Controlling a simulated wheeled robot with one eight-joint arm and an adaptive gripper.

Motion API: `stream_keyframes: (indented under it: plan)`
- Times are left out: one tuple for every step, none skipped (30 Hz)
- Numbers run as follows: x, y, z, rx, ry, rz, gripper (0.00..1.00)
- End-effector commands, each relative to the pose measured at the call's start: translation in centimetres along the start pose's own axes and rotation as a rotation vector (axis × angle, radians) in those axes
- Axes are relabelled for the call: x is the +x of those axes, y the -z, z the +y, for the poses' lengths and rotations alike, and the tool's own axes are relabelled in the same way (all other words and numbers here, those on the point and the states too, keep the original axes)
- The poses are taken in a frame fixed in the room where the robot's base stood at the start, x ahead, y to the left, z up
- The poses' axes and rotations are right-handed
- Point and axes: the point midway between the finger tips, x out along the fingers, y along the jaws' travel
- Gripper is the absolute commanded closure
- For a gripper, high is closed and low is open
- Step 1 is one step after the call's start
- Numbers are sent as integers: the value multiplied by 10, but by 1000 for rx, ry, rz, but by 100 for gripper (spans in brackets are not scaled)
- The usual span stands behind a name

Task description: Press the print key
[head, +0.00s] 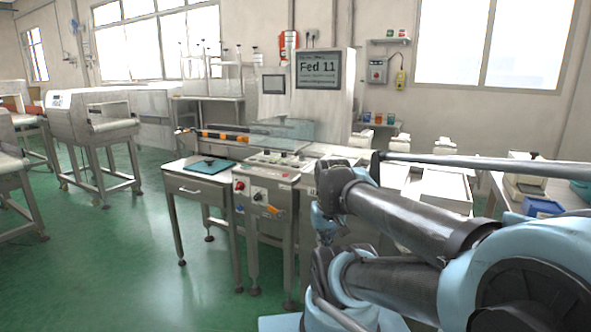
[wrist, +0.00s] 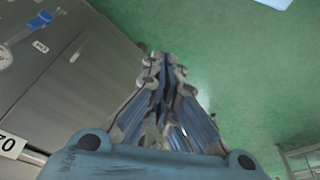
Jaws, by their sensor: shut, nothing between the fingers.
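The machine's control panel (head: 268,166) shows in the head view, on a sloped ledge in front of the machine, with several small buttons. I cannot tell which one is the print key at this size. A screen (head: 318,68) reading "Fed 11" stands above it. In the wrist view my gripper (wrist: 161,60) is shut and empty, pointing over the green floor beside a grey metal cabinet (wrist: 75,70). It touches nothing that I can see. In the head view my arm hides part of the machine's right side, and I cannot make out the gripper there.
A lower box (head: 262,196) carries a red button and an orange-handled switch. White bins (head: 446,190) stand to the right. The green floor (head: 110,260) at front left is clear.

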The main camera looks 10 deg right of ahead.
Motion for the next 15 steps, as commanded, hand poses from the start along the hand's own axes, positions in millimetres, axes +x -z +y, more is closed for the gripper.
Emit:
stream_keyframes:
  plan:
    - [-6,12,0,13,0,10,100]
    - [-10,19,0,23,0,17,100]
    - [-15,30,0,36,1,28,100]
    - [-19,39,0,50,2,39,100]
    - [-24,49,0,63,3,50,100]
    - [-30,64,0,85,4,65,100]
    - [-34,76,0,101,5,78,100]
    - [-39,87,0,118,7,89,100]
    - [-44,102,0,140,9,107,100]
    - [-48,114,0,156,11,118,100]
    - [-52,126,0,172,13,130,100]
    - [-57,141,1,194,16,146,100]
    - [-60,153,1,211,18,158,100]
    - [-63,165,1,226,21,171,100]
    - [-67,181,1,248,25,186,100]
